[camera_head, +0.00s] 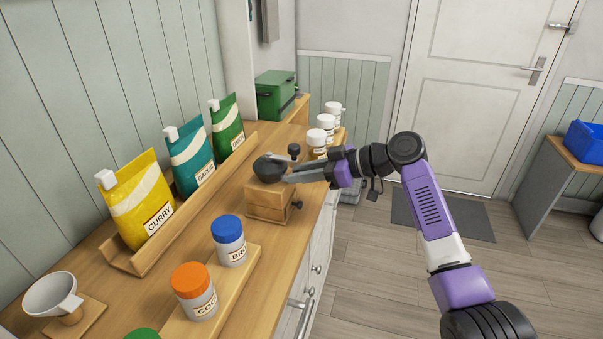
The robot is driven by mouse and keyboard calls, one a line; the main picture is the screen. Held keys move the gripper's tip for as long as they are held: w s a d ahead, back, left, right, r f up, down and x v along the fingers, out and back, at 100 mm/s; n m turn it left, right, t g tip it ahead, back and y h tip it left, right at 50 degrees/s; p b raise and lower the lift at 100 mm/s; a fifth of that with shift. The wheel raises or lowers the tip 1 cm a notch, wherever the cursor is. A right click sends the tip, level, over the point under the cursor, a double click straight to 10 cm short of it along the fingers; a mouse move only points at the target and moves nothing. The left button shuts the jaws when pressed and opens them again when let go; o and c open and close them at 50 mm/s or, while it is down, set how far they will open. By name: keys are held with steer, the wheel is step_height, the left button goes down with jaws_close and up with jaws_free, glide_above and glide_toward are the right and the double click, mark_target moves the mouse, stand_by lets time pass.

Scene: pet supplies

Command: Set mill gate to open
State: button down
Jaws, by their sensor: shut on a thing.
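The mill (268,200) is a small wooden box with a dark rounded top, standing near the right edge of the counter. A crank with a dark knob (294,150) rises from its top, and another small dark knob sticks out low on its right side. My gripper (287,169) reaches in from the right at the height of the dark top. Its fingers are shut on a part of the mill there. Which part is between the fingertips is too small to tell, and I cannot make out the gate or its setting.
Several white-capped jars (318,140) stand close behind my gripper. A blue-lidded jar (229,243) and an orange-lidded jar (195,292) stand in front on a wooden board. Seasoning pouches (138,205) lean on a rack at left. Open floor lies right of the counter.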

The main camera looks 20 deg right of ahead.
steer(key=shift+s+d+b, duration=0.2)
steer(key=shift+s+d, duration=0.25)
steer(key=shift+d, duration=0.15)
steer(key=shift+s+d+b, duration=0.2)
steer(key=shift+s+d, duration=0.2)
steer(key=shift+d, duration=0.2)
steer(key=c, duration=1.2)
jaws_free()
steer(key=shift+o, duration=0.2)
steer(key=b+v, duration=0.1)
steer(key=v, duration=0.7)
steer(key=shift+f, duration=0.1)
